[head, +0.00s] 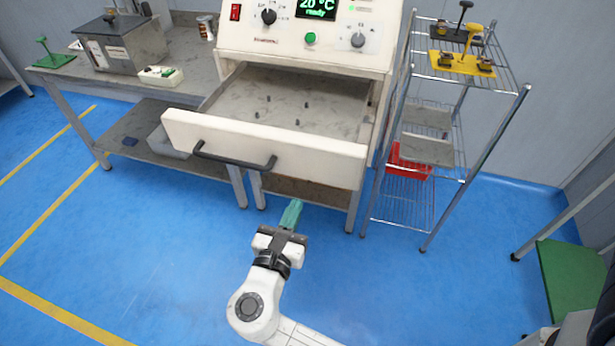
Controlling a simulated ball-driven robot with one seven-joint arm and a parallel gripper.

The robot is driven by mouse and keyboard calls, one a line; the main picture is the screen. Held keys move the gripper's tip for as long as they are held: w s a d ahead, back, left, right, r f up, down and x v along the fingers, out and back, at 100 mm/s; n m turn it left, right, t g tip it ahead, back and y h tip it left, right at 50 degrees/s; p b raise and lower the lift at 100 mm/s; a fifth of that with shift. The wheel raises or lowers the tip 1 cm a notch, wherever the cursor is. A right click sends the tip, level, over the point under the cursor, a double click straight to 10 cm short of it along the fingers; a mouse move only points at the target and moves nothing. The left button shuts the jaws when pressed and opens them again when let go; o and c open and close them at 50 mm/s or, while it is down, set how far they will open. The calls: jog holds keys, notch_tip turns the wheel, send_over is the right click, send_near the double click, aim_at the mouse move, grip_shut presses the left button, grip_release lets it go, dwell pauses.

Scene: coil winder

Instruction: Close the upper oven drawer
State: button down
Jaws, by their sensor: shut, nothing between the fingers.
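The oven (300,45) is a white cabinet with a control panel and a lit display at the top. Its upper drawer (320,164) is pulled well out, with a white front and a dark bar handle (235,160). The grey drawer floor shows several small dark pegs. My gripper (293,208) has teal fingers that are shut and empty. In the picture it is below the drawer front, a little right of the handle, and appears apart from it. The exact distance between them is hard to tell.
A grey workbench (75,66) with a box (120,45) stands left of the oven. A wire shelf rack (475,130) with yellow and black tools stands close on the right. Blue floor (180,250) is open in front. A green-topped surface (570,275) is at the right.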

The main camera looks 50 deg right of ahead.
aim_at(339, 101)
jog(key=x, duration=1)
jog(key=shift+d, duration=0.2)
jog(key=shift+w+d, duration=0.1)
jog(key=shift+d, duration=0.05)
jog(key=b+x, duration=0.4)
jog(key=x, duration=1.2)
jog(key=b+x, duration=0.5)
jog(key=x, duration=1.1)
jog(key=shift+d+f, duration=0.2)
jog(key=shift+w+r, duration=0.1)
jog(key=shift+r, duration=0.2)
jog(key=shift+a, duration=0.1)
